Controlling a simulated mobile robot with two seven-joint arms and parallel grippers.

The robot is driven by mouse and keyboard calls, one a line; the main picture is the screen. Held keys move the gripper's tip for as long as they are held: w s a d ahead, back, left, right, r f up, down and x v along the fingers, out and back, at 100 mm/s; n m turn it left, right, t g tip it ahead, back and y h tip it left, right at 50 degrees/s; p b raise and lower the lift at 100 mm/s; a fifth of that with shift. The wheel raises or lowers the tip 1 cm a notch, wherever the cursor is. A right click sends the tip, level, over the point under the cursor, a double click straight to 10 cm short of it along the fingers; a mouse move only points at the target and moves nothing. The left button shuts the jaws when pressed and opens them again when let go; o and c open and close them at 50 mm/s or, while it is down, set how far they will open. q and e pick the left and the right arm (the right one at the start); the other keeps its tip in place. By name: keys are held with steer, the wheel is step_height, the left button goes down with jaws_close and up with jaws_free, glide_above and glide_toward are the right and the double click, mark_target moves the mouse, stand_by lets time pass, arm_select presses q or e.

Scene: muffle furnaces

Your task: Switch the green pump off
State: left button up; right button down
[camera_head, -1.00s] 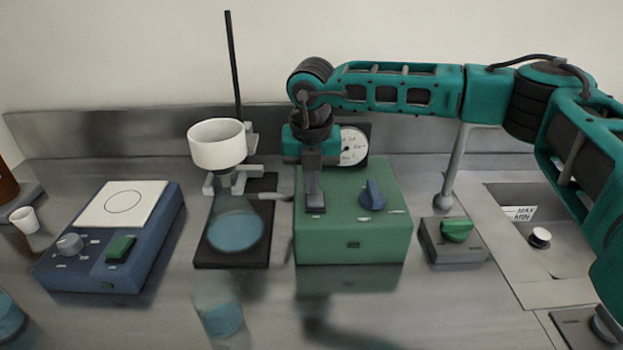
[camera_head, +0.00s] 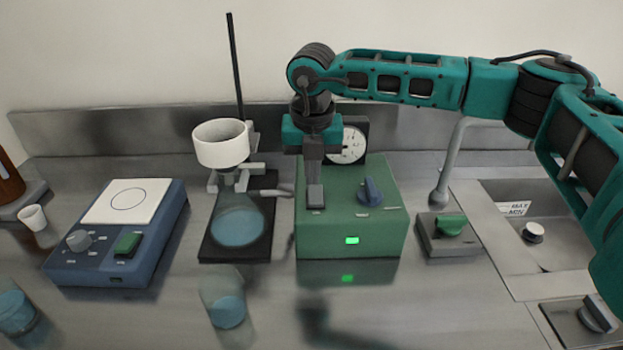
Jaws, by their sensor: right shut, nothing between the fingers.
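The green pump (camera_head: 380,232) is a green box on the steel bench, right of the filter stand. A small window on its front (camera_head: 352,240) glows bright green. A blue knob (camera_head: 371,191) is on its top, and a round white dial (camera_head: 350,146) stands at its back. My right gripper (camera_head: 316,200) is shut and empty. It points down at the left part of the pump's top, left of the blue knob. Its tips hide the spot under them, so I cannot tell if they touch. My left gripper is not in view.
A stand with a white funnel (camera_head: 222,144) and a flask (camera_head: 238,222) is close on the pump's left. Further left is a blue stirrer (camera_head: 85,262). A grey box with a green knob (camera_head: 449,225) and a sink (camera_head: 550,240) are to the right. A beaker (camera_head: 226,300) stands in front.

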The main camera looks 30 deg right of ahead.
step_height(320, 180, up, 5)
arm_select(q)
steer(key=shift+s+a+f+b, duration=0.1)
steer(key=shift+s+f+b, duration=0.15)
steer(key=shift+b, duration=0.3)
arm_select(e)
step_height(320, 180, up, 6)
glide_above(311, 201)
steer(key=shift+s+f, duration=0.1)
steer(key=shift+s, duration=0.15)
